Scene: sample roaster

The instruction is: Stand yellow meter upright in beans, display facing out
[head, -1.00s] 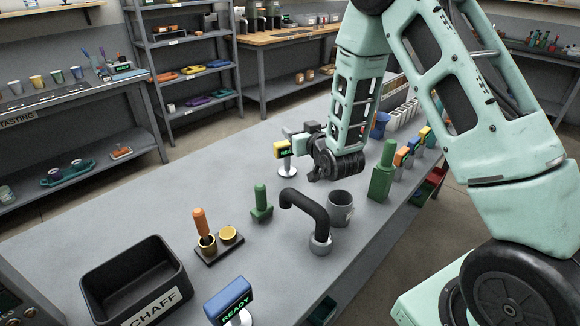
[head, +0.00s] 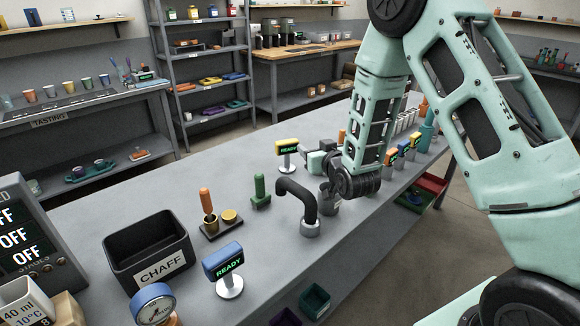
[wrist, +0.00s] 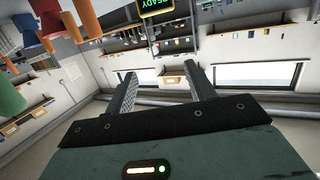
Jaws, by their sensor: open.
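The yellow meter (head: 288,145) is upright on a white stand at the middle of the grey counter. Its lit green READY display faces the head camera. In the wrist view part of the yellow meter (wrist: 158,5) shows upside down at the top edge, beyond my fingertips. My gripper (head: 313,158) is just right of the meter in the head view, low over the counter. In the wrist view my gripper (wrist: 160,78) has its two fingers apart with nothing between them. A grey cup (head: 327,206) is mostly hidden behind my arm; no beans can be made out.
A black bent spout (head: 300,195) and a green handled tool (head: 260,190) stand in front of the meter. A blue meter (head: 223,262) and a black CHAFF bin (head: 148,248) are nearer. More meters (head: 402,148) stand to the right. The counter left of the yellow meter is clear.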

